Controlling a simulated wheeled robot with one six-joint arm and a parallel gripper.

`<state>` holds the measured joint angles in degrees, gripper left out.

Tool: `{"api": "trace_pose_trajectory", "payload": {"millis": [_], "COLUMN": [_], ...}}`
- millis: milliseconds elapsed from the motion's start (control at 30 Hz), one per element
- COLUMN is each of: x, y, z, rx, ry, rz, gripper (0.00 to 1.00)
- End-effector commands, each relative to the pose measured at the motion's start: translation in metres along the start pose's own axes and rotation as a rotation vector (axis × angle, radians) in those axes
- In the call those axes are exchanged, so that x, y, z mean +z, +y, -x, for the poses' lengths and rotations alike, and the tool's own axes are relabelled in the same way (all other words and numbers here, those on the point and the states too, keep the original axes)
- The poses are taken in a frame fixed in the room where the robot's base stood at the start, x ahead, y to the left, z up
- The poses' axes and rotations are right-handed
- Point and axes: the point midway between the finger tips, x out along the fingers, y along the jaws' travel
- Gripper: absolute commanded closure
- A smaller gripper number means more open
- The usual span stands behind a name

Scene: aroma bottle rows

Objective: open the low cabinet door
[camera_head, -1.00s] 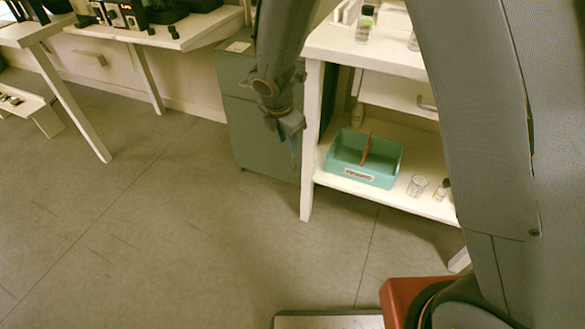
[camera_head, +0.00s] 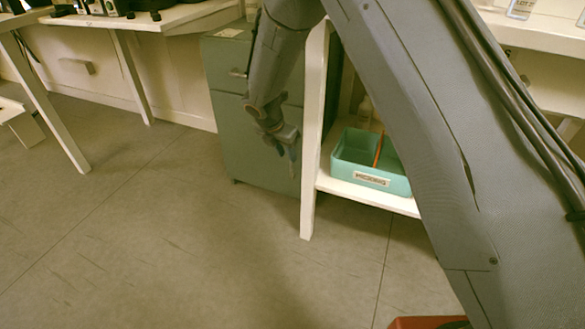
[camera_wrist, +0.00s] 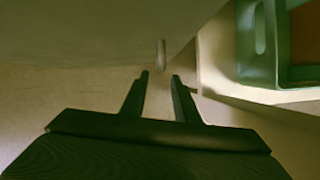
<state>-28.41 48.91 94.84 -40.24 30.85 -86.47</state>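The low cabinet (camera_head: 222,140) is grey-green and stands left of the white shelf unit. Its upper drawer has a bar handle (camera_head: 238,73). The lower door front looks shut, and part of it is hidden behind my arm. My gripper (camera_head: 284,150) is in front of the cabinet's right side, near the shelf leg. In the wrist view my gripper (camera_wrist: 158,77) is open, with its two fingers apart and nothing between them. A small upright handle (camera_wrist: 161,53) on the cabinet front (camera_wrist: 70,35) shows just beyond the fingertips, roughly in line with the gap.
A white shelf unit (camera_head: 308,200) stands close to the right of my gripper. A teal tray (camera_head: 352,170) is on its lower shelf and also shows in the wrist view (camera_wrist: 257,70). White tables are at the back left.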

Motion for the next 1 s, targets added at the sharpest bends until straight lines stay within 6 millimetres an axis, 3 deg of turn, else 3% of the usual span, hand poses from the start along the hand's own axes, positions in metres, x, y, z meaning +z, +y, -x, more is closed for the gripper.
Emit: {"api": "trace_pose_trajectory", "payload": {"millis": [167, 533, 867, 1000], "x": [0.0, -0.001, 0.0, 0.0], "y": [0.0, 0.0, 0.0, 0.0], "z": [-0.015, -0.07, -0.076, -0.076], "rx": [0.0, -0.001, 0.001, 0.001], "ry": [0.0, 0.001, 0.0, 0.0], "rz": [-0.001, -0.001, -0.001, -0.001], "gripper": [0.72, 0.72, 0.72, 0.92]}}
